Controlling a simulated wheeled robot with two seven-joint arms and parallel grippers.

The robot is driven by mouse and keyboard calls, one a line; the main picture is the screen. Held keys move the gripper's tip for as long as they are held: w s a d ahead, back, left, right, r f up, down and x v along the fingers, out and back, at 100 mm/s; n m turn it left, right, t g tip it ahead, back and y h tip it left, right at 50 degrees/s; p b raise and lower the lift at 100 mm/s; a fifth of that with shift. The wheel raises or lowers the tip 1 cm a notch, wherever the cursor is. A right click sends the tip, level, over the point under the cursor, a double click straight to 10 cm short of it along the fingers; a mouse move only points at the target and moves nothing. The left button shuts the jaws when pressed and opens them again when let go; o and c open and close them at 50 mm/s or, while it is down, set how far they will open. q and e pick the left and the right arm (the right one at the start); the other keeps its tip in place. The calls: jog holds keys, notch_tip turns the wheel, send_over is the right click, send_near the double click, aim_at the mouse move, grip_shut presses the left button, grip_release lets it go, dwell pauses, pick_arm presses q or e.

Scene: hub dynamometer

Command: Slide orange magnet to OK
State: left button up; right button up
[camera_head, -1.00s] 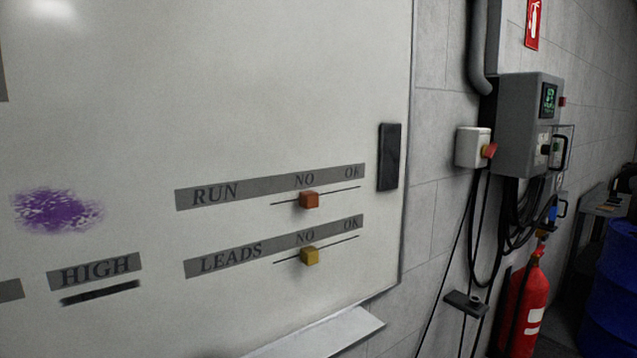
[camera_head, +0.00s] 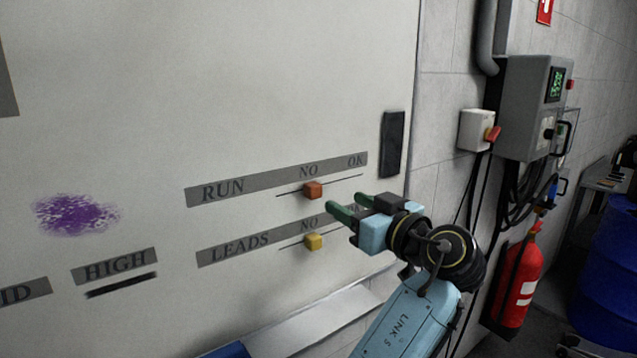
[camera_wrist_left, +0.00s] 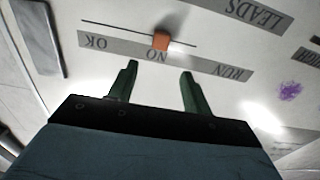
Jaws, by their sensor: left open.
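The orange magnet (camera_head: 313,190) sits on the RUN row's thin line, under the word NO. OK is at the right end of that row's grey strip (camera_head: 240,185). In the left wrist view, turned upside down, the orange magnet (camera_wrist_left: 161,41) lies ahead, between the directions of the two fingers. My left gripper (camera_head: 344,208) is open and empty, with green fingers. In the head view it appears to the right of and slightly below the magnet, apart from it. My right gripper is not in view.
A yellow magnet (camera_head: 313,241) sits on the LEADS line below, under NO; my gripper hides that row's right end. A black block (camera_head: 392,145) is on the whiteboard's right edge. A ledge (camera_head: 320,320) runs beneath the board. A grey control box (camera_head: 530,105) hangs at right.

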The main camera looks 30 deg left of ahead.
aim_at(317, 187)
pick_arm(q)
jog(key=p+x, duration=0.3)
jog(key=x, duration=0.7)
jog(key=shift+w+a, duration=0.15)
grip_shut()
